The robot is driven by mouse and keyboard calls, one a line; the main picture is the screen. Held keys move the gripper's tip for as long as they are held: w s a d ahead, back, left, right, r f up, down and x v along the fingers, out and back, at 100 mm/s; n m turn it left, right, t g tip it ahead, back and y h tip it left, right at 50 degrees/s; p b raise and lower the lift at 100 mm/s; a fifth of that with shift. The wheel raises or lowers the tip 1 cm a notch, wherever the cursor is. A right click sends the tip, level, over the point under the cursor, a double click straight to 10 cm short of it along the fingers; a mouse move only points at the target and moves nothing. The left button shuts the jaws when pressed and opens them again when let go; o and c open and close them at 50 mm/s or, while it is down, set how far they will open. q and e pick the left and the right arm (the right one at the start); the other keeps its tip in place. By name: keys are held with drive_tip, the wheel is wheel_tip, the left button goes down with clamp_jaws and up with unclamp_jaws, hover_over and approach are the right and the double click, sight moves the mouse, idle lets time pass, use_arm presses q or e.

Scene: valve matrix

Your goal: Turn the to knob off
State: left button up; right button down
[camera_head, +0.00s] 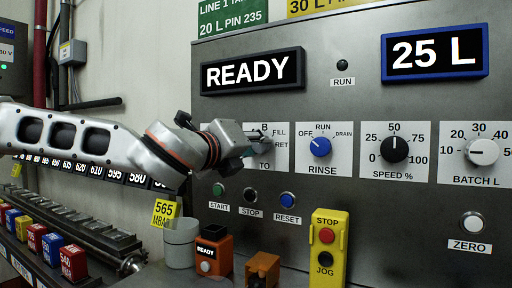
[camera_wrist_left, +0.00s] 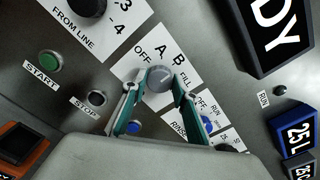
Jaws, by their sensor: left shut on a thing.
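The TO knob (camera_wrist_left: 160,77) is a round grey knob on a white plate marked OFF, A, B and FILL. In the head view its plate (camera_head: 284,160) shows B, FILL, RET and TO, and my gripper covers its left part. My left gripper (camera_head: 252,145) reaches in from the left, at the panel. In the left wrist view its two teal-lined fingers (camera_wrist_left: 156,88) are closed on the knob from both sides. Which mark the knob points at cannot be made out. My right gripper is in neither view.
The blue RINSE knob (camera_head: 320,147) is just right of my gripper. START (camera_head: 219,189), STOP (camera_head: 250,194) and RESET (camera_head: 287,200) buttons sit below. A yellow STOP/JOG box (camera_head: 328,250) and a grey cup (camera_head: 181,243) stand lower down.

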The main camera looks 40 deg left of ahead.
use_arm(q)
drive_tip(key=n, duration=0.3)
drive_tip(key=shift+f+n+b, duration=0.15)
drive_tip(key=shift+n+b, duration=0.15)
drive_tip(key=shift+n, duration=0.1)
drive_tip(key=n, duration=0.2)
drive_tip(key=shift+n, duration=0.4)
drive_tip(key=n+b, duration=0.1)
drive_tip(key=n, duration=0.2)
drive_tip(key=shift+n, duration=0.3)
drive_tip(key=n, duration=0.2)
drive_tip(key=shift+n, duration=0.3)
drive_tip(key=n+b, duration=0.1)
drive_tip(key=n, duration=0.1)
drive_tip(key=shift+n, duration=1.6)
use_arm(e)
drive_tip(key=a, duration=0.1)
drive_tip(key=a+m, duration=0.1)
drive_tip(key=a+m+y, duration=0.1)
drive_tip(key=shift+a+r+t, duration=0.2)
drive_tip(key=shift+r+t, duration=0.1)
